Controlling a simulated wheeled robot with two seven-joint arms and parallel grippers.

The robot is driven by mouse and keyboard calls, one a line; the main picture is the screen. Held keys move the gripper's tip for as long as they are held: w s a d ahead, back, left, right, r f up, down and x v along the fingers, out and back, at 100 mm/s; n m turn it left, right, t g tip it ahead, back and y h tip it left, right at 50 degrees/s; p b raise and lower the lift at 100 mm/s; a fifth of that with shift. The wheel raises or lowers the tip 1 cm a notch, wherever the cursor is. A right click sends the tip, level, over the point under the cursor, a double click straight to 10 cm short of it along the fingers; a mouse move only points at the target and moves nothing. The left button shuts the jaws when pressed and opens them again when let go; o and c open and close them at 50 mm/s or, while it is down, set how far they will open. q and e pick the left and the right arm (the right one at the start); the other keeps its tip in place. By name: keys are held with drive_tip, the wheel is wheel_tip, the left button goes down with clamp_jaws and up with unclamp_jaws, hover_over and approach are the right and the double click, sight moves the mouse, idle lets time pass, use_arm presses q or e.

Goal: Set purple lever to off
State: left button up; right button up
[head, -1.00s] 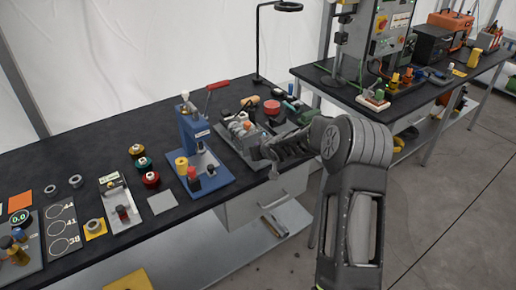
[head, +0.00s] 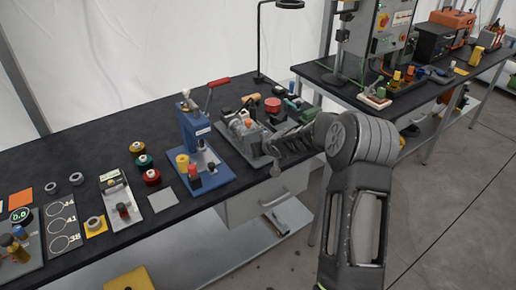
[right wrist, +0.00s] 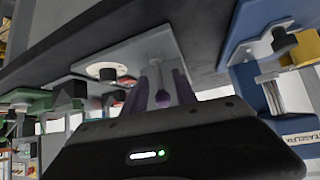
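In the head view my right gripper (head: 272,146) is at the front edge of the grey fixture (head: 240,146) on the bench. The lever cannot be made out there. My left gripper is not in view.
A blue press (head: 200,160) with a red-handled arm stands left of the fixture. The black bench (head: 90,150) carries spools and small parts. A lamp (head: 260,45) stands behind. A second bench (head: 425,95) with machines is at the right. A drawer (head: 265,195) is below.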

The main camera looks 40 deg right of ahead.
drive_tip(key=v, duration=0.7)
idle(0.5)
